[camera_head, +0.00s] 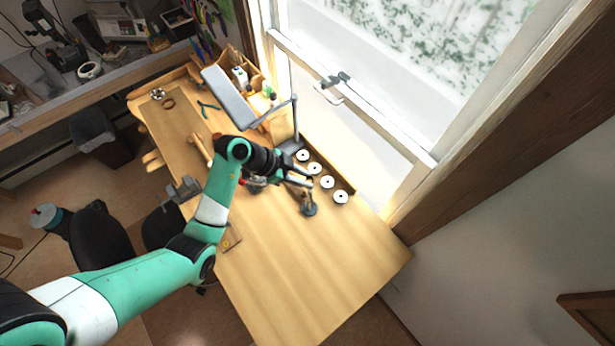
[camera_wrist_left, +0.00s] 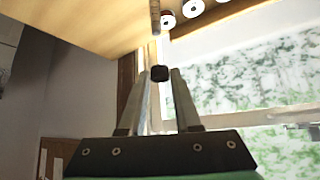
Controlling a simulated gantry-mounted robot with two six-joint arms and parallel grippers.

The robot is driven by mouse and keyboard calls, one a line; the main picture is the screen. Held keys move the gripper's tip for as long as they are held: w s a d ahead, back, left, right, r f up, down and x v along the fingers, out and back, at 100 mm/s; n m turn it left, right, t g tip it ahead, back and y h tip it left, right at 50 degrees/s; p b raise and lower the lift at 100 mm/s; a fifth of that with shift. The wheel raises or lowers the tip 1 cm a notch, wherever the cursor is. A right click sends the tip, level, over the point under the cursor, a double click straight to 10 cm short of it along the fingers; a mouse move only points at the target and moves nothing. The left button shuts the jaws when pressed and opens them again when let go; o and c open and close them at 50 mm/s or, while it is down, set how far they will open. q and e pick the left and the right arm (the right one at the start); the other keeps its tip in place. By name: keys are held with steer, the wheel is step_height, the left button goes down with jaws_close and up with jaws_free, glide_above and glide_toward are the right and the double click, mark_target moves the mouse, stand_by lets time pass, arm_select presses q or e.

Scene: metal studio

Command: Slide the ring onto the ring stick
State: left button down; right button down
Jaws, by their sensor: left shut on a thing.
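The ring stick (camera_head: 309,198) stands on a small dark round base on the wooden workbench, close to the row of white discs. My left gripper (camera_head: 303,182) is beside the stick's upper part in the head view; I cannot tell whether they touch. In the left wrist view, my left gripper (camera_wrist_left: 160,74) is shut on a small dark piece, the ring (camera_wrist_left: 159,74), between its fingertips. The ring's hole cannot be made out. A brown stick-like part, probably the ring stick (camera_wrist_left: 155,15), shows beyond the fingertips, apart from the ring. My right gripper is not in view.
Several white discs (camera_head: 327,182) line the bench edge by the window. A lamp (camera_head: 228,97) with a jointed arm stands behind my gripper.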

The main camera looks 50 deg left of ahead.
arm_select(q)
steer(key=shift+f, duration=2.05)
steer(key=shift+f, duration=0.15)
steer(key=shift+d+f, duration=0.1)
steer(key=shift+f, duration=1.35)
steer(key=c, duration=0.5)
jaws_free()
